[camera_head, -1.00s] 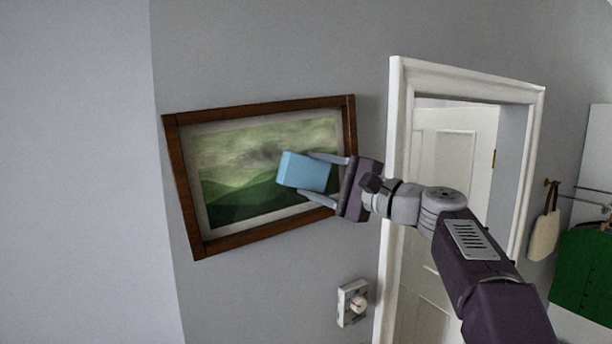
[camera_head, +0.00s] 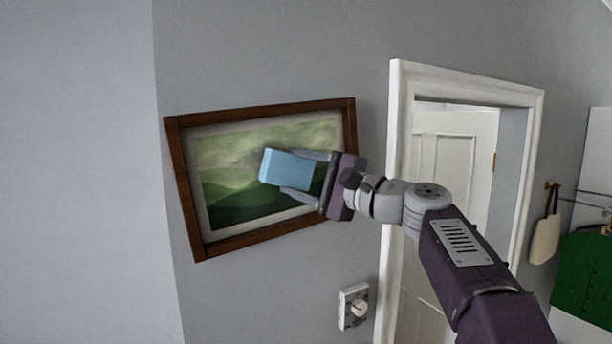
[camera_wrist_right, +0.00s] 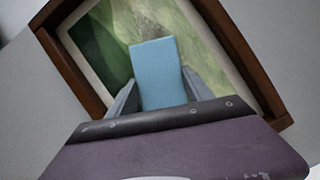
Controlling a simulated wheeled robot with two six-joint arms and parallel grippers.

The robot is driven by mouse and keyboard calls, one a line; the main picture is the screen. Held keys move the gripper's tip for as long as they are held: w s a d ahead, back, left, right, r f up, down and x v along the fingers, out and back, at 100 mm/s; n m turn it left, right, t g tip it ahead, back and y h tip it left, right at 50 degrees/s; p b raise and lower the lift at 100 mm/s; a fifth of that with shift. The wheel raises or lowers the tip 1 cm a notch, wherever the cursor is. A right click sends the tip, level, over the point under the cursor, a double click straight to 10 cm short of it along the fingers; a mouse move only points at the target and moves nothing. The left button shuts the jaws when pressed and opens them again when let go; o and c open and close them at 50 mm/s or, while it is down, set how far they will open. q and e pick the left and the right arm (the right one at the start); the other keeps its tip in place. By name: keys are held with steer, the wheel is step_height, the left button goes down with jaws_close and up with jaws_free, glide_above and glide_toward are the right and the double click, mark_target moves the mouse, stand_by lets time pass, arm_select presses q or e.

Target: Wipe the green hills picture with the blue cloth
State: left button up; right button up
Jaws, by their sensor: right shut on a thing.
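The green hills picture (camera_head: 235,199) hangs on the grey wall in a brown wooden frame with a pale mount. The blue cloth (camera_head: 286,169) is a folded block in front of the middle of the picture. My right gripper (camera_head: 303,175) is shut on the cloth from the right. In the right wrist view the cloth (camera_wrist_right: 158,72) stands between the fingers of my right gripper (camera_wrist_right: 157,92), with the picture (camera_wrist_right: 115,45) behind it. I cannot tell whether the cloth touches the picture. The cloth and gripper hide part of the picture. My left gripper is not in view.
A white door frame (camera_head: 398,130) stands just right of the picture, behind my right arm. A white switch plate (camera_head: 352,306) is on the wall below. A cream bag (camera_head: 546,238) and a green garment (camera_head: 588,272) hang at the far right. The wall left of the picture is bare.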

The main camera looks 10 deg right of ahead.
mark_target(280, 176)
steer(key=shift+s+a+f+b, duration=0.15)
steer(key=shift+s+a+b, duration=0.05)
steer(key=shift+a+b, duration=0.2)
steer(key=shift+s+a+f+b, duration=0.1)
steer(key=shift+s+a+b, duration=0.1)
steer(key=shift+a, duration=0.25)
steer(key=shift+s+a+f+b, duration=0.1)
steer(key=shift+a+b, duration=0.05)
steer(key=shift+a, duration=0.25)
steer(key=shift+a+r, duration=0.15)
steer(key=shift+a, duration=0.2)
steer(key=shift+s+a+f+b, duration=0.1)
steer(key=shift+s+a+b, duration=0.15)
steer(key=shift+a, duration=0.55)
steer(key=shift+s+a+f+b, duration=0.2)
steer(key=shift+s+a, duration=0.1)
steer(key=shift+a, duration=0.45)
steer(key=shift+s+a+f+b, duration=0.1)
steer(key=shift+s+a+b, duration=0.15)
steer(key=shift+a, duration=0.55)
steer(key=shift+s+a, duration=0.25)
steer(key=shift+a, duration=0.6)
steer(key=shift+r+p, duration=0.9)
steer(key=shift+r, duration=0.05)
steer(key=shift+d+f, duration=0.1)
